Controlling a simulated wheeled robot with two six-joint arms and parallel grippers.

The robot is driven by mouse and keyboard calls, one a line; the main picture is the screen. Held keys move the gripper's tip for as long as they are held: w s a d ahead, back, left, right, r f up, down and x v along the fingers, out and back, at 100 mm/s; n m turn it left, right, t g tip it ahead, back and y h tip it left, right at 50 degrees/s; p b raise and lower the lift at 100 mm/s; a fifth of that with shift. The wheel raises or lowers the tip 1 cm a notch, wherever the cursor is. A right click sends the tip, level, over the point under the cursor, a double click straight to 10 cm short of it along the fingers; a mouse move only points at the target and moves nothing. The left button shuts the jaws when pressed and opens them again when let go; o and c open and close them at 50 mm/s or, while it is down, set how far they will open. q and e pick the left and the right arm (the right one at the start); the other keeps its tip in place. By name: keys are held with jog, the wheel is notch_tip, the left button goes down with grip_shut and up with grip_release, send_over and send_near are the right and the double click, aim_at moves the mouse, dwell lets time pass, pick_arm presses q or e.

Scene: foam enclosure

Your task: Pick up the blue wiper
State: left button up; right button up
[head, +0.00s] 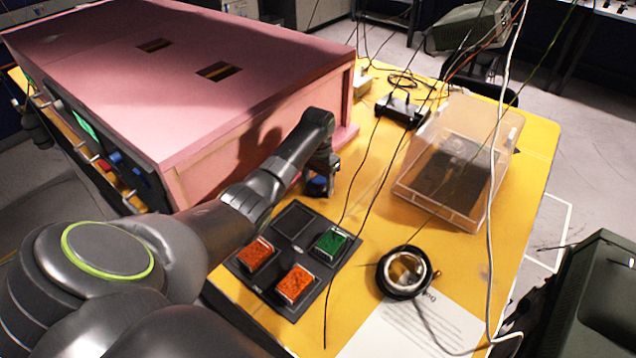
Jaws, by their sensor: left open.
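My left gripper (322,176) points down at the yellow table, just past the far edge of a black tray (322,287). It is open. A small dark blue thing, which looks like the blue wiper (317,184), shows at its fingertips. The fingers partly cover it, so I cannot tell whether they touch it. The tray has one empty slot (294,221) at its far side, the one nearest the gripper. My right gripper is not in view.
The tray's other slots hold a green block (332,241) and two orange blocks (296,283). A pink foam enclosure (190,75) stands close left of the gripper. A clear box (455,165), a coiled black cable (385,275) and a paper sheet (415,330) lie right. Thin cables hang across the view.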

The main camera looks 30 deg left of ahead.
aim_at(318, 181)
pick_arm(q)
jog(key=c, duration=1.1)
jog(key=shift+o, duration=0.2)
notch_tip(318, 181, up, 10)
jog(key=shift+r+b, duration=0.1)
jog(key=shift+b, duration=0.9)
